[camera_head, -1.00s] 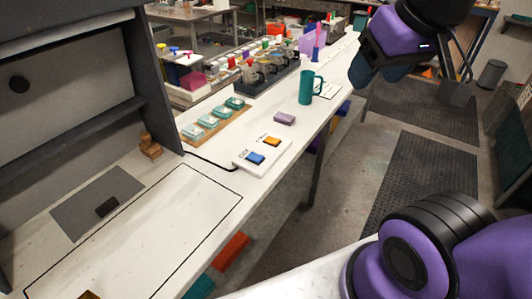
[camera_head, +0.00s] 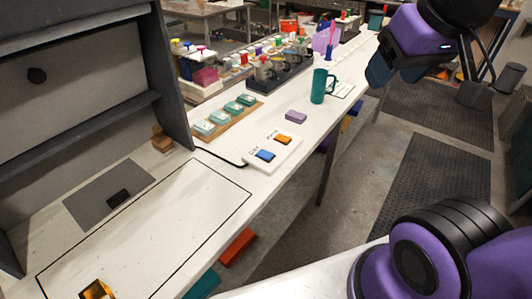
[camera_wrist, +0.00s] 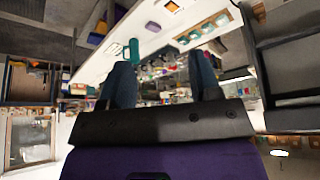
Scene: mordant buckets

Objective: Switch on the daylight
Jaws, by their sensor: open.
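A white switch box (camera_head: 288,153) lies on the white bench, with a blue key (camera_head: 265,155) and an orange key (camera_head: 283,140). Each key has a small dark label that I cannot read. A cable runs from the box toward the dark booth. Its orange key also shows at the top of the wrist view (camera_wrist: 172,6). My gripper (camera_head: 396,72) is at the upper right in the head view, beyond and right of the box, well apart from it. In the wrist view its two dark blue fingers (camera_wrist: 160,82) stand wide apart with nothing held between them.
A lavender block (camera_head: 296,117) and a teal mug (camera_head: 319,87) stand beyond the box. Several teal dishes (camera_head: 222,116) sit on a wooden board to its left.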

